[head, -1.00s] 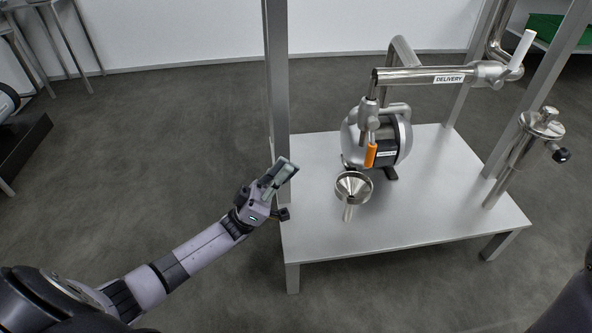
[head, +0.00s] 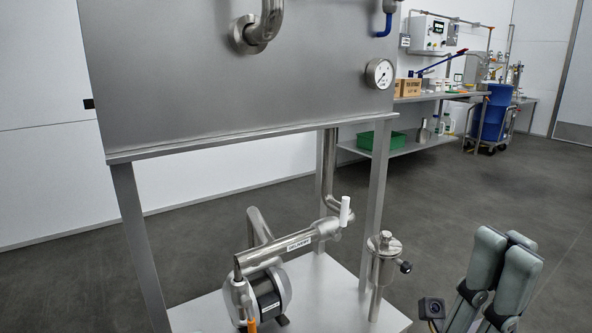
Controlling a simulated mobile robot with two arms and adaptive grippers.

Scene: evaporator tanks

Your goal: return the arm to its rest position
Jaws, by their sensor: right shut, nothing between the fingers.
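My right gripper (head: 503,263) stands at the lower right of the head view, fingers pointing up. Its grey fingers are together with nothing between them. It is apart from the steel stand, to the right of it, with floor behind it. My left gripper is out of the picture.
A steel tank (head: 230,80) with a gauge (head: 380,73) rests on a stand. Below are a pump (head: 262,297), a delivery pipe (head: 290,247) with a white handle, and a steel cylinder (head: 384,245). A shelf bench (head: 410,146) with a green crate stands behind. Floor is clear right.

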